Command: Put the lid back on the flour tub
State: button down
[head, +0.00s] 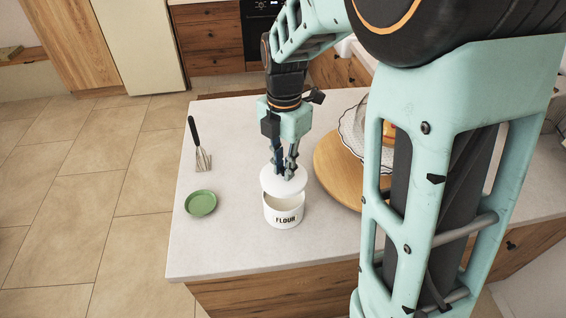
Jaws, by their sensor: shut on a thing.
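The white flour tub (284,217), with "FLOUR" written on its front, stands upright on the counter. Its open mouth shows at the front. The round white lid (282,183) is above the tub's back part and seems slightly raised and set back from the rim. I cannot tell whether its far edge touches the tub. My gripper (284,173) points down from above and is shut on the lid, at its top middle. The lid's knob is hidden between the fingers.
A green dish (201,203) and a utensil with a black handle (197,143) lie left on the pale counter (225,250). A round wooden board (335,171) with a scalloped plate (352,133) stands right of the tub. The counter's front edge is near the tub.

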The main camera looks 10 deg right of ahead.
aim_at(284, 182)
jog(key=shift+f+b, duration=1.75)
jog(key=shift+f, duration=0.9)
jog(key=shift+f+b, duration=0.15)
jog(key=shift+b, duration=0.15)
jog(key=c, duration=1.8)
grip_release()
jog(key=shift+o, duration=0.4)
jog(key=o, duration=0.4)
